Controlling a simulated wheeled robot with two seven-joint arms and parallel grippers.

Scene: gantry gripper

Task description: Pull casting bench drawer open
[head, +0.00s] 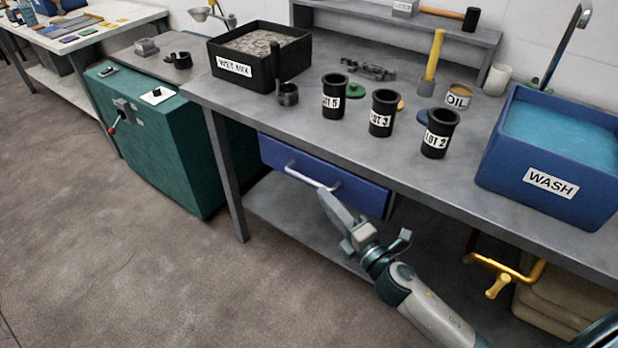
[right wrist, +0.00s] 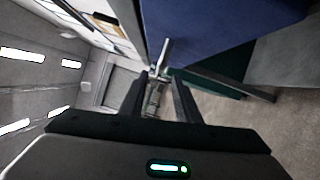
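The blue drawer (head: 350,190) hangs under the grey casting bench (head: 300,130). Its pale bar handle (head: 305,178) runs across the front. Whether the drawer stands slightly out is hard to tell. My right gripper (head: 326,194) is at the right end of the handle, in front of the drawer face. In the right wrist view, the blue drawer front (right wrist: 215,30) fills the upper right. The handle (right wrist: 163,56) shows just beyond and between the fingertips of my right gripper (right wrist: 159,78), which stand apart. Contact with the handle cannot be made out. My left gripper is not in view.
On the bench are a black tub (head: 225,80), several black cups (head: 382,112) and a blue wash bin (head: 550,205). A green cabinet (head: 160,150) stands left of the bench. A lower shelf (head: 290,220) lies below the drawer. The floor in front is clear.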

